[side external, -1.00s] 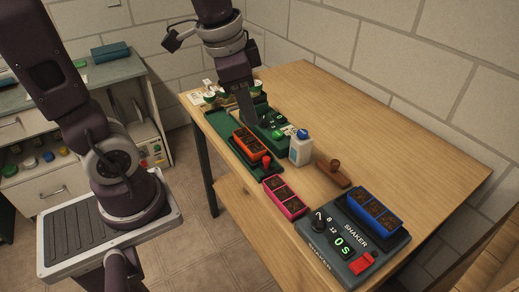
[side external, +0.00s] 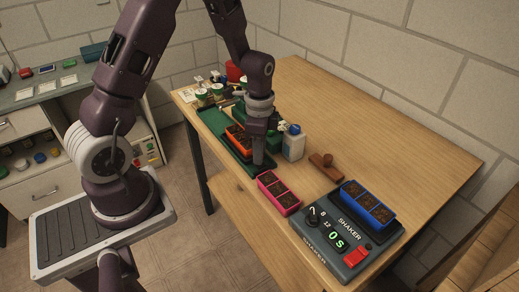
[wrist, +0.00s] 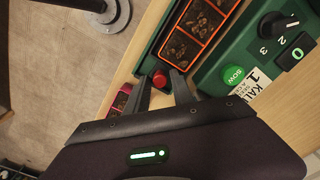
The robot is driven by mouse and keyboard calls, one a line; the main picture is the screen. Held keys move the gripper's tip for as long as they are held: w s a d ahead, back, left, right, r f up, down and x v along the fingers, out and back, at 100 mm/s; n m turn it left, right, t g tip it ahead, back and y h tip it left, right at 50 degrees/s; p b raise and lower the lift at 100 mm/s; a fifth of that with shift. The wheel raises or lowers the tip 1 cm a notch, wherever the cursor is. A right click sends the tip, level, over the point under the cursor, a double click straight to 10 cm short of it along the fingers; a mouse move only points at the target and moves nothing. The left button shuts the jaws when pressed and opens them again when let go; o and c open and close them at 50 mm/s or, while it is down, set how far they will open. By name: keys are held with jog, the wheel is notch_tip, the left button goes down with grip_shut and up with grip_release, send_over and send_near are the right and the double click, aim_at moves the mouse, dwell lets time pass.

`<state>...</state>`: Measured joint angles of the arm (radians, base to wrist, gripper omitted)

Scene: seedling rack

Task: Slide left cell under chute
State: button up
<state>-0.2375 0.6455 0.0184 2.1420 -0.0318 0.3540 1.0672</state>
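The orange tray (side external: 235,146) of soil-filled cells lies in the dark green track (side external: 212,119); it also shows in the wrist view (wrist: 209,21). A red knob (wrist: 160,79) stands at the tray's near end. My gripper (side external: 258,164) points down at that end. In the wrist view my gripper (wrist: 161,76) has its fingers apart, with the knob between or just beyond the tips; contact is unclear. The green seeder (wrist: 262,52) beside the track has a dial, a 0 display and a green SOW button (wrist: 233,74). I cannot make out the chute.
A pink tray (side external: 278,192) lies close to my gripper on the near side. A blue tray (side external: 368,204) sits on the shaker (side external: 325,242). The table's back right is clear.

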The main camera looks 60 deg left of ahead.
grip_shut()
jog(key=shift+r, duration=0.1)
dwell(1.2)
